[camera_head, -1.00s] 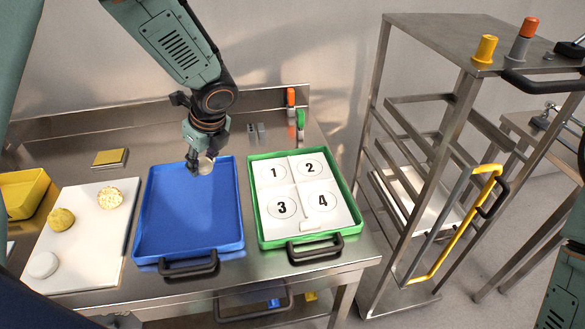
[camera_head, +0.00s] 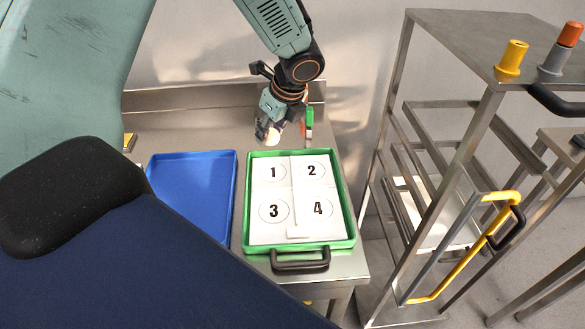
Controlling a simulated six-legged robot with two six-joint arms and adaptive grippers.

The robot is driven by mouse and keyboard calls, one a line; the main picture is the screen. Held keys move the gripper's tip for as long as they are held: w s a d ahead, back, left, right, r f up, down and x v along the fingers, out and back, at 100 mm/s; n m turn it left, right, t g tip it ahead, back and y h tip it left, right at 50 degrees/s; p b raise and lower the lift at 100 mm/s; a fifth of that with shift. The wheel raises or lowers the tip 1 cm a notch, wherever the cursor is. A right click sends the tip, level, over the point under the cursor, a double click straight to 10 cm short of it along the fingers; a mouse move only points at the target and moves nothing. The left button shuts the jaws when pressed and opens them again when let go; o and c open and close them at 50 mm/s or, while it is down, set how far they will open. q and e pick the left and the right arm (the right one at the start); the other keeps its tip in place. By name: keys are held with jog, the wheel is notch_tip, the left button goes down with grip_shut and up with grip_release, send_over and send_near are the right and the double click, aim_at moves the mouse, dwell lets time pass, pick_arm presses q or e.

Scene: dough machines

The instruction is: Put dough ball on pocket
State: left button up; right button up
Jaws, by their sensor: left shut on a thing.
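My left gripper (camera_head: 268,132) is shut on a pale dough ball (camera_head: 272,137). It holds the ball just beyond the back edge of the green tray (camera_head: 350,215), above the pocket marked 1. The green tray holds a white board (camera_head: 290,236) with numbered circles: pocket 1 (camera_head: 272,172) and pocket 2 (camera_head: 312,170) at the back, pocket 3 (camera_head: 274,210) and pocket 4 (camera_head: 317,208) at the front. No dough ball shows on these pockets. My right gripper is out of view.
An empty blue tray (camera_head: 195,185) lies left of the green tray on the steel table. A steel rack (camera_head: 465,130) with a yellow handle (camera_head: 440,280) stands on the right. Orange and green handles (camera_head: 309,118) stand behind the green tray. My own body hides the table's left part.

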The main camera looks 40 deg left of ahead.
pick_arm(q)
jog(key=shift+w+d, duration=0.1)
jog(key=shift+w, duration=0.2)
jog(key=shift+w+f, duration=0.1)
send_over(270, 170)
jog(key=d, duration=0.1)
jog(key=f, duration=0.5)
jog(key=shift+s+d+b, duration=0.2)
jog(key=shift+s+b, duration=0.05)
jog(key=shift+b, duration=0.15)
jog(key=shift+d+f, duration=0.1)
jog(key=shift+f, duration=0.45)
jog(key=f, duration=0.3)
jog(key=shift+w+a+f, duration=0.1)
jog(key=shift+a+f, duration=0.1)
jog(key=shift+a, duration=0.05)
jog(key=shift+f, duration=0.25)
jog(key=shift+d+r, duration=0.15)
jog(key=shift+d, duration=0.05)
jog(key=shift+f+b, duration=0.2)
jog(key=shift+b, duration=0.1)
jog(key=o, duration=1.1)
jog(key=shift+a, duration=0.1)
jog(key=shift+o, duration=0.2)
